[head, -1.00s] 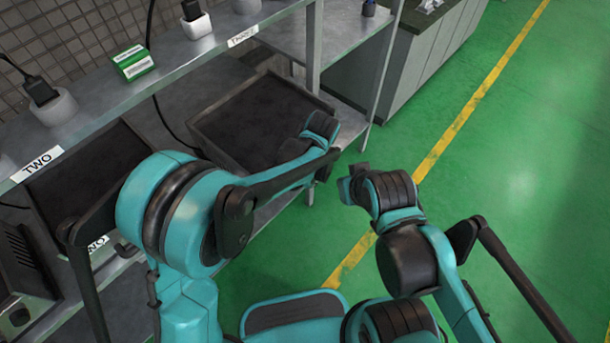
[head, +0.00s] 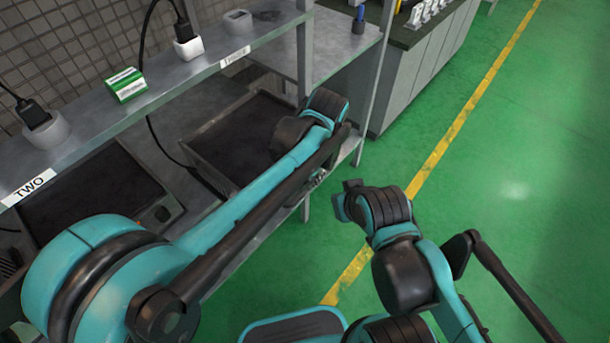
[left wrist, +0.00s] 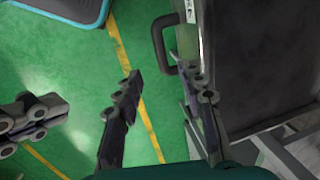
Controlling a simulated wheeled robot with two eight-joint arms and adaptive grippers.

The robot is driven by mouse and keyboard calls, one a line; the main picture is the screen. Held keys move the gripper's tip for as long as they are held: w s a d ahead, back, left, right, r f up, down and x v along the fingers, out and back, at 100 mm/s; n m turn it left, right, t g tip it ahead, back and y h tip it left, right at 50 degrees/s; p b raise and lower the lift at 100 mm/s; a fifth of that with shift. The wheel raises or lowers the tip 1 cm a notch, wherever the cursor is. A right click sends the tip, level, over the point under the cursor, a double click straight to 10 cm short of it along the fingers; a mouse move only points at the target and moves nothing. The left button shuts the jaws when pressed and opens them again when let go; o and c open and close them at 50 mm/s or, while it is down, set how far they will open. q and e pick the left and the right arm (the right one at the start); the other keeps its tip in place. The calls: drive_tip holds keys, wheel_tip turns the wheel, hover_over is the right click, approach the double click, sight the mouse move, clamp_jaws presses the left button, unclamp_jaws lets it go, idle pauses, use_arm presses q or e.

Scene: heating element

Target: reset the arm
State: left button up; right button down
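My left arm stretches from the lower left across the head view, its wrist in front of the shelf's lower dark tray. Its gripper is mostly hidden behind the forearm there. In the left wrist view my left gripper (left wrist: 165,97) is open, its two dark fingers apart with nothing between them. My right arm is folded at the lower right of the head view, over the green floor, and its gripper cannot be made out there. Dark jointed fingers, apparently my right gripper (left wrist: 30,120), show at the left edge of the left wrist view; their opening is unclear.
A metal shelf (head: 95,140) labelled TWO holds a green-white box (head: 126,85) and plugged-in sockets (head: 188,47). A dark tray (head: 225,140) sits below, close to my left arm. A grey cabinet (head: 410,70) stands behind. The green floor (head: 520,150) at right is clear.

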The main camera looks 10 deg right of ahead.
idle(0.3)
use_arm(q)
drive_tip(key=s+a+r+n+t, duration=0.1)
drive_tip(key=s+a+n, duration=0.4)
drive_tip(key=a, duration=1)
drive_tip(key=s+a+r+n+t+h, duration=0.1)
drive_tip(key=s+a+n+t, duration=0.3)
drive_tip(key=a, duration=1.1)
drive_tip(key=shift+s+n, duration=0.7)
drive_tip(key=shift+n, duration=0.2)
drive_tip(key=shift+a+r, duration=0.1)
